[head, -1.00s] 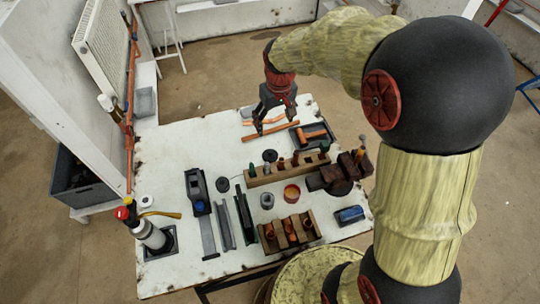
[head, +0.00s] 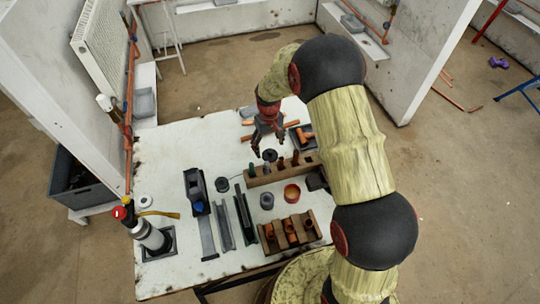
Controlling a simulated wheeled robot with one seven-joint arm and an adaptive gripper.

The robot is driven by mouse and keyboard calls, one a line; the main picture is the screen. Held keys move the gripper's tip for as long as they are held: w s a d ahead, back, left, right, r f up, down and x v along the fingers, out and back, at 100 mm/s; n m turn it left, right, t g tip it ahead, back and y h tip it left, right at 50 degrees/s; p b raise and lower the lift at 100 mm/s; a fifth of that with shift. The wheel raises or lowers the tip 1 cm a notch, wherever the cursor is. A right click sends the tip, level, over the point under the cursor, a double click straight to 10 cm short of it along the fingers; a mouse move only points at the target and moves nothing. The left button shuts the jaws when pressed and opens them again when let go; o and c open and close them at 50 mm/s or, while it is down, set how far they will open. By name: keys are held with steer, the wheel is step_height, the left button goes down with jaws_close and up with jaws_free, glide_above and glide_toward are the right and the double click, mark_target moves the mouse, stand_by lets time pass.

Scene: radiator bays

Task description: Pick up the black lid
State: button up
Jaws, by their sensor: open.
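A small black round piece that looks like the black lid (head: 270,155) lies on the white worktable (head: 165,160), just behind the long wooden rack. My gripper (head: 268,146) points down with its fingers apart, right by the black lid in the picture. It looks slightly above and behind it, and no contact can be made out. Nothing is held. A second dark round piece (head: 222,184) lies further left on the table; its kind is too small to tell.
The wooden rack (head: 262,178) with upright tools stands close in front of the lid. A dark tray (head: 299,133) and copper pipes lie behind and to the right. An orange-topped tin (head: 292,193), a grey cup (head: 267,200) and metal channels (head: 223,225) stand nearer the front.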

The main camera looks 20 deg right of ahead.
mark_target(269, 150)
step_height(269, 150, down, 3)
steer(key=shift+f+b, duration=0.2)
steer(key=shift+b, duration=0.1)
steer(key=shift+r, duration=0.1)
steer(key=c, duration=0.3)
steer(key=c, duration=0.6)
